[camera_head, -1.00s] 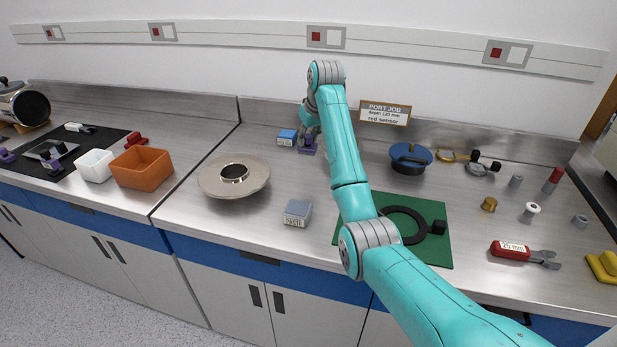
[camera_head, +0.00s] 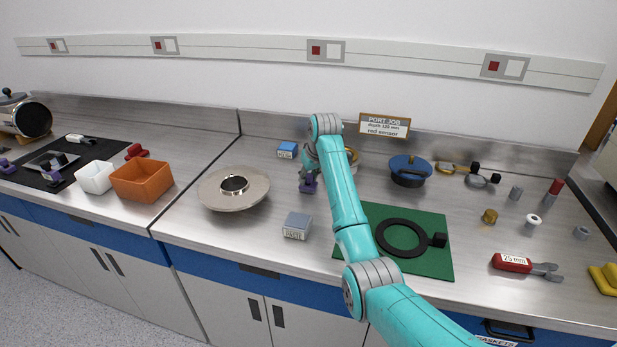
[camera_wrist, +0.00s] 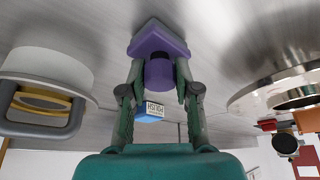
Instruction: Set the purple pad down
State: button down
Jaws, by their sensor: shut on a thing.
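The purple pad (camera_head: 308,187) is in my gripper (camera_head: 308,176), over the steel counter between the steel flanged disc and my arm. In the wrist view the pad (camera_wrist: 158,38) has a wide block base and a round purple grip. The two fingers of my gripper (camera_wrist: 161,78) are closed on that grip from both sides. The base points away from my palm, toward the counter. I cannot tell whether it touches the counter or hangs just above it.
The blue polish box (camera_head: 287,150) stands behind the pad, and the grey paste box (camera_head: 297,226) in front. The flanged disc (camera_head: 218,194) is to the left. A green mat (camera_head: 433,265) with a black ring lies to the right. Bare counter surrounds the pad.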

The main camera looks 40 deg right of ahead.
jog(key=shift+f, duration=0.15)
jog(key=c, duration=0.8)
grip_release()
jog(key=shift+c, duration=0.2)
jog(key=v, duration=1.2)
jog(key=shift+r, duration=0.25)
jog(key=shift+w+f, duration=0.1)
jog(key=shift+w, duration=0.05)
